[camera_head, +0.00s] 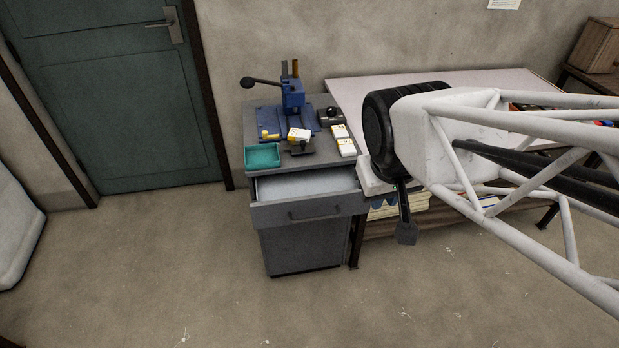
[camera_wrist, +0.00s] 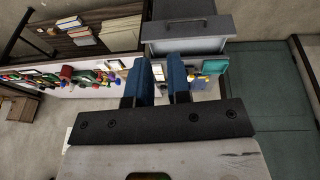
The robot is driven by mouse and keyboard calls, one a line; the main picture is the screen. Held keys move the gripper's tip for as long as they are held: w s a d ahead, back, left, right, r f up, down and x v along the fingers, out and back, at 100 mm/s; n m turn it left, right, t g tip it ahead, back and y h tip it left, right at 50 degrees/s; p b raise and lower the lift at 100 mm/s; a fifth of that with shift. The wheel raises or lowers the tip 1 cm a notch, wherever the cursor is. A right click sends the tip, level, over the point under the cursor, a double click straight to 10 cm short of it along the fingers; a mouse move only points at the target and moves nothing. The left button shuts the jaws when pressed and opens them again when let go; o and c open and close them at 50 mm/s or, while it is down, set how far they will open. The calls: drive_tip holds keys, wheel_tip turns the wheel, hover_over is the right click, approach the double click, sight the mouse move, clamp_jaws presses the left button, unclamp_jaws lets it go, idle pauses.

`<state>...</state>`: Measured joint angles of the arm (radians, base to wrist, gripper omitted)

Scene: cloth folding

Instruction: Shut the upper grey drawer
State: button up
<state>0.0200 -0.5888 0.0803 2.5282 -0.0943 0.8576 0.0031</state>
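The upper grey drawer (camera_head: 308,209) is pulled out of the grey cabinet (camera_head: 303,247) in the head view, its pale inside showing. Its dark bar handle (camera_head: 314,215) runs across the front. In the wrist view the drawer (camera_wrist: 190,29) appears inverted at the top, beyond the fingers. My gripper (camera_wrist: 162,75) has two blue fingers with a gap between them, and nothing is held there. In the head view the gripper is to the right of the drawer, partly hidden by my arm, and apart from the handle.
A blue press (camera_head: 291,97), a teal tray (camera_head: 262,156) and small boxes stand on the cabinet top. A pale table (camera_head: 355,92) stands behind, to the right. The floor (camera_head: 190,270) in front of the cabinet is clear. A green door (camera_head: 120,110) is at left.

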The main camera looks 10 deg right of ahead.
drive_tip(key=w+d+f+n, duration=0.1)
drive_tip(key=w+f, duration=0.1)
drive_tip(key=w, duration=0.1)
drive_tip(key=w+d+f+n+t+h, duration=0.1)
drive_tip(key=w+d+f, duration=0.1)
drive_tip(key=w, duration=0.1)
drive_tip(key=w+d+f+n+h, duration=0.1)
drive_tip(key=w+d+f, duration=0.1)
drive_tip(key=w, duration=0.1)
drive_tip(key=shift+w+f+n+t, duration=0.15)
drive_tip(key=shift+w+n+t, duration=0.15)
drive_tip(key=shift+t, duration=0.1)
clamp_jaws()
drive_tip(key=w+f+n+t+y, duration=0.25)
drive_tip(key=w+f+n, duration=0.65)
drive_tip(key=f, duration=0.5)
drive_tip(key=a+f+n+g+y, duration=0.2)
drive_tip(key=a+f+n+y, duration=0.1)
drive_tip(key=f, duration=0.6)
drive_tip(key=shift+s+a+f+n+y, duration=0.15)
drive_tip(key=shift+a+n+y, duration=0.3)
drive_tip(key=shift+y, duration=0.3)
drive_tip(key=shift+f, duration=0.1)
drive_tip(key=w+a+f, duration=0.3)
drive_tip(key=w+f, duration=0.5)
drive_tip(key=f, duration=0.1)
drive_tip(key=shift+w+a, duration=0.15)
drive_tip(key=shift+a, duration=0.05)
